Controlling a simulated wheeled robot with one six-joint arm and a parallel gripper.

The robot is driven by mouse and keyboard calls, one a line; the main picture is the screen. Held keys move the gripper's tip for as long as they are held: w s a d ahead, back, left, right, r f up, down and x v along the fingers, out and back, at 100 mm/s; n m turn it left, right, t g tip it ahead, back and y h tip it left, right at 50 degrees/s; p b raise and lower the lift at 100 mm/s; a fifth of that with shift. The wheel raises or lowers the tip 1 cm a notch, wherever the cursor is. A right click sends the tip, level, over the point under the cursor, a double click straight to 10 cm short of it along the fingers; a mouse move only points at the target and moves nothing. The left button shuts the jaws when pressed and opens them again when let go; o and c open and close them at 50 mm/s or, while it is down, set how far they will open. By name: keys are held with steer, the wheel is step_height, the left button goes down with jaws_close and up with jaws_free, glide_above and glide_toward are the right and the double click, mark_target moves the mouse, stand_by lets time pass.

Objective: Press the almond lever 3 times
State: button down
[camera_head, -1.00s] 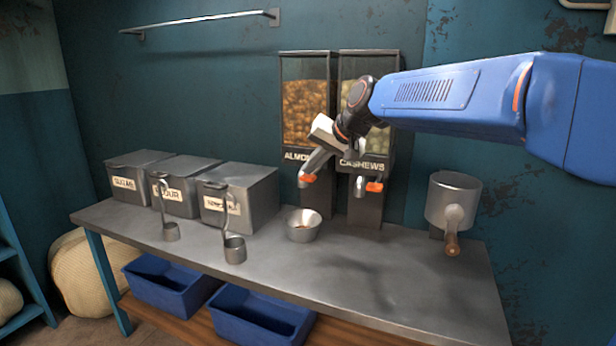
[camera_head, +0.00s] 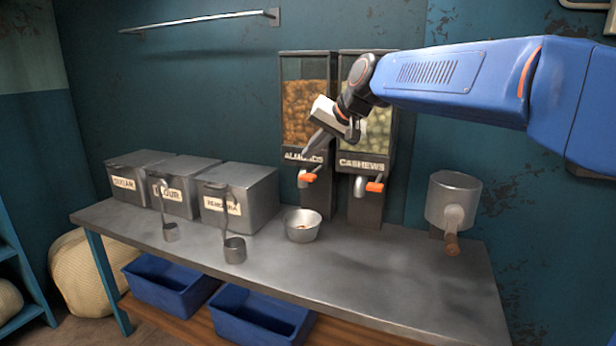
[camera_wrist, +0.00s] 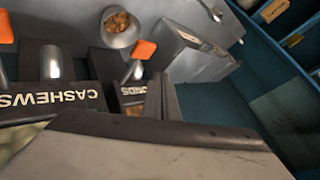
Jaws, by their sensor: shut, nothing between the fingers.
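The almond dispenser (camera_head: 304,100) stands against the back wall, with an orange-tipped lever (camera_head: 308,177) above a metal bowl (camera_head: 302,226). In the wrist view the almond lever (camera_wrist: 144,49) shows just past my fingers. The bowl (camera_wrist: 119,26) holds some brown nuts in that view. My gripper (camera_head: 308,156) is shut and empty, in front of the almond label and a little above the lever. The fingers also show in the wrist view (camera_wrist: 161,92). They look apart from the lever, though the exact gap is hard to tell.
The cashew dispenser (camera_head: 370,140) with its own orange lever (camera_head: 374,186) stands close on the right. A metal grinder-like pot (camera_head: 453,200) is at the right. The front counter (camera_head: 350,270) is clear.

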steer(key=shift+r, duration=1.05)
stand_by(1.9)
steer(key=shift+s+a+f+n+h, duration=0.35)
steer(key=shift+a+f+n+h, duration=0.15)
steer(key=shift+n+h, duration=0.35)
steer(key=n, duration=0.1)
step_height(320, 180, up, 5)
steer(key=n+t+h, duration=0.3)
steer(key=n+h, duration=0.2)
steer(key=h, duration=0.1)
glide_above(307, 177)
steer(key=shift+f+m, duration=0.1)
steer(key=shift+m, duration=0.15)
steer(key=shift+f, duration=4.4)
steer(key=shift+f, duration=0.4)
